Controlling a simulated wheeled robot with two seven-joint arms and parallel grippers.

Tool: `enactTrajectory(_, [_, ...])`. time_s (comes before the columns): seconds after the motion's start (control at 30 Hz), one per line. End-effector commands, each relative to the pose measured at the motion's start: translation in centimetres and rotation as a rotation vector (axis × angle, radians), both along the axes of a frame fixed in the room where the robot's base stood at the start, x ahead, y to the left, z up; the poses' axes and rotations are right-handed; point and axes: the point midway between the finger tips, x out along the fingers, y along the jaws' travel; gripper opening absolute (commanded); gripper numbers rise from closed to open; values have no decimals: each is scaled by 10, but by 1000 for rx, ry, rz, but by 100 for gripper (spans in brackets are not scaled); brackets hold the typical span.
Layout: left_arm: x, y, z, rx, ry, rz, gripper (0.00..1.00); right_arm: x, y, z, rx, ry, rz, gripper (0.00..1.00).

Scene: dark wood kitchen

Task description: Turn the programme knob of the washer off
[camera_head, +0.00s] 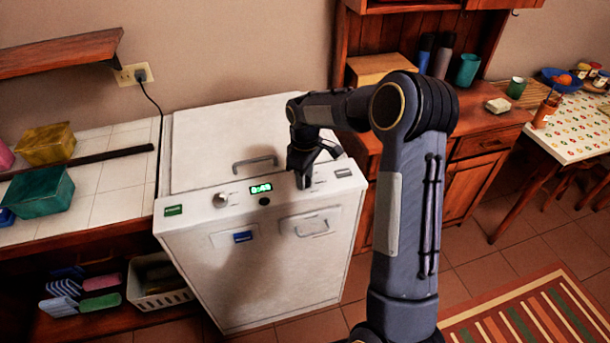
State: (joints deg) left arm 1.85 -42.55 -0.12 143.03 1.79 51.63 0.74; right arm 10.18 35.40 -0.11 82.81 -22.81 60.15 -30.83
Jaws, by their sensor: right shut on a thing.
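The white washer (270,263) stands in the middle of the head view, with its control strip along the top front edge. My right gripper (302,180) reaches down to this strip, right of the lit green display (261,188). Its fingers are shut at the panel on what appears to be the programme knob, which they hide almost wholly, so I cannot read its setting. Another round light knob (219,200) shows on the strip, left of the display, with nothing touching it. My left gripper is not in view.
The washer's lid handle (255,163) lies behind the strip. A tiled counter (115,185) with a green box (38,193) and a yellow box (45,145) is at left. A wooden cabinet (470,165) stands at right. My right arm covers part of it.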

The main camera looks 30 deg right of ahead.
Motion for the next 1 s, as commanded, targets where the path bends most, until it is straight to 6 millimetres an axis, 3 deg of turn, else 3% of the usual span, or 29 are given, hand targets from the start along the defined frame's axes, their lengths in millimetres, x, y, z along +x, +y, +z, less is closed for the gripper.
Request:
enactTrajectory(0.43, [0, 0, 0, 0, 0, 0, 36, 1, 0, 1, -1, -2, 13, 11])
enactTrajectory(0.47, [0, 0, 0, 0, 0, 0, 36, 1, 0, 1, -1, -2, 13, 35])
enactTrajectory(0.6, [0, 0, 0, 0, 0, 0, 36, 0, 0, 1, -1, -2, 12, 53])
enactTrajectory(1.0, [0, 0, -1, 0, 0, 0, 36, 1, 0, 8, -1, -4, 11, 55])
